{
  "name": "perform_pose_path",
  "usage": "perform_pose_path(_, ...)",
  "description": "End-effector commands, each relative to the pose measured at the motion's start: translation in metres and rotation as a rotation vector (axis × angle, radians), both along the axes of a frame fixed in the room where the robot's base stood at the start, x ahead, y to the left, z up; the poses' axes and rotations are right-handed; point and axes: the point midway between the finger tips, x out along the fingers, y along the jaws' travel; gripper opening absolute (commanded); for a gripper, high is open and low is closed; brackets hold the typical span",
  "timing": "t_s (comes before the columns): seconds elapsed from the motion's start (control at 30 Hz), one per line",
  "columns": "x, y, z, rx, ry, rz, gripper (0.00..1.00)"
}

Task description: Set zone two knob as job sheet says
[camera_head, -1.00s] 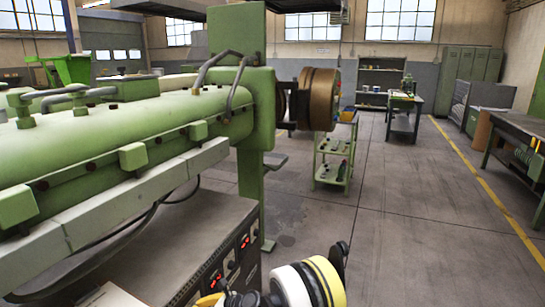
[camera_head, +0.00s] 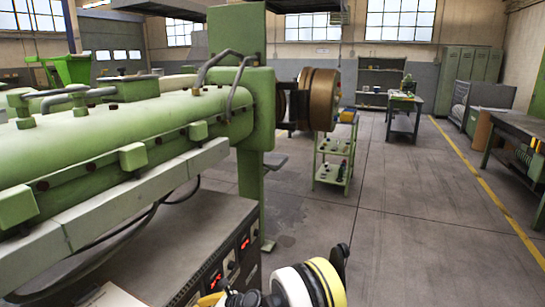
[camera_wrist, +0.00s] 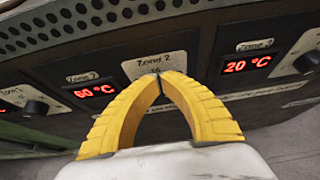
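The dark control panel (camera_wrist: 200,60) fills the wrist view. A red display (camera_wrist: 95,91) left of my gripper reads 60 °C, under a small label that seems to say Zone 2. My gripper (camera_wrist: 158,78) has yellow fingers whose tips come together around a thin dark piece, apparently the zone two knob, mostly hidden by them. A pale label (camera_wrist: 160,65) with handwriting is partly covered by the tips; its lower line is unreadable. In the head view, the yellow fingers (camera_head: 211,299) show low beside the panel (camera_head: 232,262).
A second display (camera_wrist: 247,65) reads 20 °C, with a dark knob (camera_wrist: 306,62) to its right. Another dark knob (camera_wrist: 36,108) sits at the left. The green extruder (camera_head: 110,130) stands above the cabinet.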

Motion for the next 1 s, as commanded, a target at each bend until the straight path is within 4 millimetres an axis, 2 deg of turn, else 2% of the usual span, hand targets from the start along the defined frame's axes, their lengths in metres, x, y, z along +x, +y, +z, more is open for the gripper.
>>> perform_pose_path(0.5, 0.000, -0.003, 0.008, 0.000, 0.000, -0.001, 0.00)
perform_pose_path(1.0, -0.021, -0.054, 0.008, 0.000, 0.000, -0.001, 0.00)
